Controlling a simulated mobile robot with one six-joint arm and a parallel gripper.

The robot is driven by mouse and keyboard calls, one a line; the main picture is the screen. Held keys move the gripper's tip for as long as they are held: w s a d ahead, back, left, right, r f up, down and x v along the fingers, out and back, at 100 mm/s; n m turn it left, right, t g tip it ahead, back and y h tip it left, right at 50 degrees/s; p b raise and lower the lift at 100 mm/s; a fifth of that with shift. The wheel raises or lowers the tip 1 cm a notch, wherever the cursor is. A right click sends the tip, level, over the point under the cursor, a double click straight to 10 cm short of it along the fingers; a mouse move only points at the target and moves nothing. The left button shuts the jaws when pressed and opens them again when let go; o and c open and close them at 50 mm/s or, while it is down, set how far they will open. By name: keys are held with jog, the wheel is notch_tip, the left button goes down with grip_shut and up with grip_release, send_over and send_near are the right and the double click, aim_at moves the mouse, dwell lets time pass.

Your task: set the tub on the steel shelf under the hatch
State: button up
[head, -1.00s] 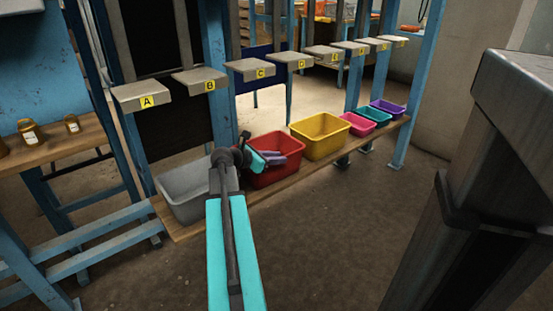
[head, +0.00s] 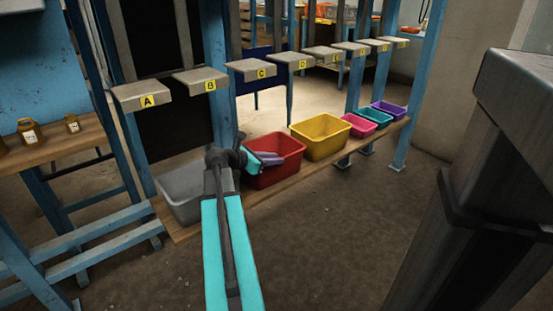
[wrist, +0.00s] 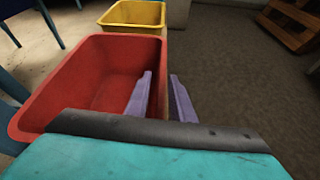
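The red tub (head: 278,171) stands on a low wooden plank, between a grey tub (head: 181,196) and a yellow tub (head: 320,139). Which tub the task means is not marked. My gripper (head: 280,157) is at the red tub's near rim. In the wrist view my gripper (wrist: 162,80) has two purple fingers apart, one over the inside of the red tub (wrist: 85,75) and one outside its right wall. They look open around that side; contact is not clear. I cannot make out a hatch or which surface is the steel shelf.
Small pink (head: 360,126), teal (head: 377,117) and purple (head: 389,108) tubs stand farther along the plank (head: 300,172). Above hang several grey ledges with yellow letter labels, such as ledge A (head: 141,97). Blue posts rise behind the tubs. The floor in front is clear.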

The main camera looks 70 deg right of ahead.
jog(key=shift+p+v, duration=0.5)
jog(key=shift+v, duration=0.4)
jog(key=p+v, duration=0.3)
jog(key=v, duration=0.6)
jog(key=shift+w+a+r, duration=0.2)
jog(key=shift+w+r, duration=0.05)
jog(key=shift+w, duration=0.05)
jog(key=shift+o, duration=0.5)
jog(key=shift+s, duration=0.15)
